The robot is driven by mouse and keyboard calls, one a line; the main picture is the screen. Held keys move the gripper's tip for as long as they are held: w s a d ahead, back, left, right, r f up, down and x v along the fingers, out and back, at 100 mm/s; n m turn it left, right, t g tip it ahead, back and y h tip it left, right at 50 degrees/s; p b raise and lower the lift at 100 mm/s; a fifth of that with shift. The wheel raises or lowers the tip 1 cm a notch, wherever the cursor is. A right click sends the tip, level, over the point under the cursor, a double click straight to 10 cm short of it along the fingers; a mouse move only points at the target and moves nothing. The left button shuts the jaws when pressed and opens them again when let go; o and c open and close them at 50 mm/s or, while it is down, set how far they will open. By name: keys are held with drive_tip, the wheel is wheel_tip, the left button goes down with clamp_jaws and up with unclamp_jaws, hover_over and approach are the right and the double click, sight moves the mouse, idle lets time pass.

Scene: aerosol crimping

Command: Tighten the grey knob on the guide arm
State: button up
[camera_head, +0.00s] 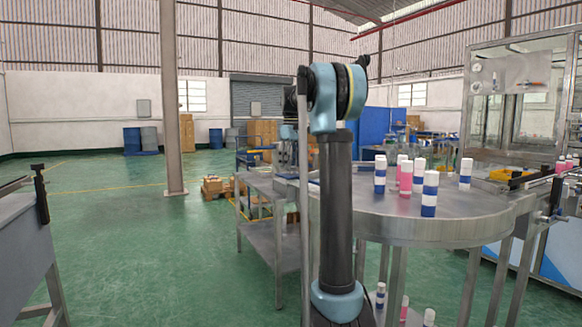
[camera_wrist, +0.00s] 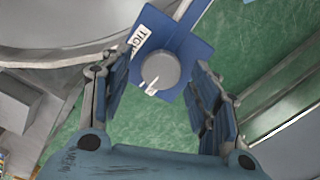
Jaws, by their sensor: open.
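The grey knob (camera_wrist: 160,70) shows in the wrist view as a round disc with a white pointer mark. It sits on a blue plate (camera_wrist: 187,47), which I take to be part of the guide arm. A white label (camera_wrist: 139,40) with dark letters, partly readable, lies on the plate beside the knob. My gripper (camera_wrist: 158,90) is open, with one blue finger to the left of the knob and one to the right. Gaps show between the fingers and the knob; the depth between them is hard to tell. The knob cannot be made out in the head view.
In the head view, a round steel table (camera_head: 450,228) carries several blue-and-white and pink cans (camera_head: 430,193). A glass-walled machine (camera_head: 515,100) stands at the right. A steel bench (camera_head: 262,190) is beside the table. Green floor (camera_head: 140,235) is open at left.

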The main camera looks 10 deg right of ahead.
drive_tip(key=shift+f, duration=0.3)
drive_tip(key=c, duration=1.1)
drive_tip(key=shift+o, duration=0.2)
